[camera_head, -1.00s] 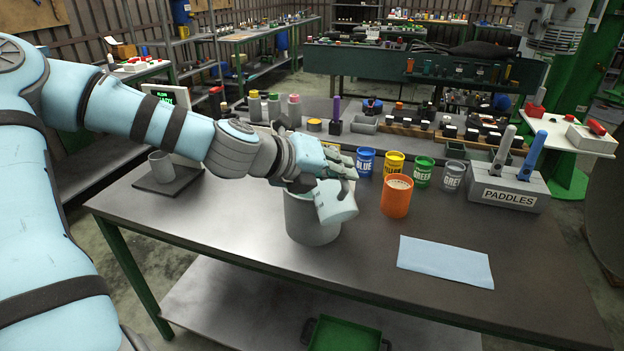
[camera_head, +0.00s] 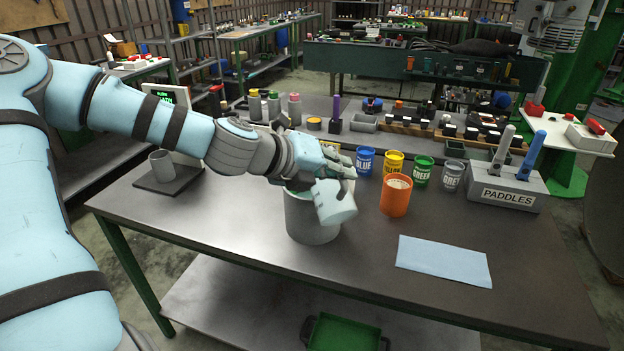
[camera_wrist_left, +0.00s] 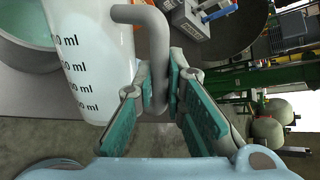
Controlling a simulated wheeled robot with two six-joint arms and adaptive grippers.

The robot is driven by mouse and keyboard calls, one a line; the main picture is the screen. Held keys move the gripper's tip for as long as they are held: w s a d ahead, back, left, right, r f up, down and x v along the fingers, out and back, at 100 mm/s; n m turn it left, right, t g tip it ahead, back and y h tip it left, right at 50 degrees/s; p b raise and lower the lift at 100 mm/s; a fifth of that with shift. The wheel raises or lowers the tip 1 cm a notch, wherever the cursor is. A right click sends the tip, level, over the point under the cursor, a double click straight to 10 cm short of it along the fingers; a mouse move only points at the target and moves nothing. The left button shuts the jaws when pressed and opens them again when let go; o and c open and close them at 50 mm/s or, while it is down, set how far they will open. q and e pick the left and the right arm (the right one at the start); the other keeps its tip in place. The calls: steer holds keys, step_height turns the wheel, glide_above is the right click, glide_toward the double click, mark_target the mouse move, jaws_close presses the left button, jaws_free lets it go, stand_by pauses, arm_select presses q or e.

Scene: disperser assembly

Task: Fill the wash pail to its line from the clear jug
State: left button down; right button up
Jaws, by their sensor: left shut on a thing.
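The wash pail (camera_head: 309,226) is a grey-green open pail standing on the near table. It also shows at the upper left of the left wrist view (camera_wrist_left: 14,52), with pale teal liquid inside. The jug (camera_head: 334,203) is whitish, tilted, and held over the pail's right side. In the left wrist view the jug (camera_wrist_left: 98,40) shows black ml marks and a grey handle (camera_wrist_left: 157,40). My left gripper (camera_wrist_left: 159,88) is shut on that handle, and it shows above the pail in the head view (camera_head: 338,166). The pail's fill line and the jug's mouth cannot be made out. My right gripper is out of view.
An orange cup (camera_head: 395,198) stands right of the pail. Behind are blue (camera_head: 365,162), yellow, green and grey labelled cups. The paddles holder (camera_head: 508,190) is at right and a blue cloth (camera_head: 444,262) lies in front. A grey cup (camera_head: 161,166) stands on a dark plate at left.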

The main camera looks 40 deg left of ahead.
arm_select(q)
steer(key=shift+w+a+r+p, duration=0.15)
steer(key=shift+a+p, duration=0.1)
steer(key=shift+p, duration=0.45)
stand_by(1.1)
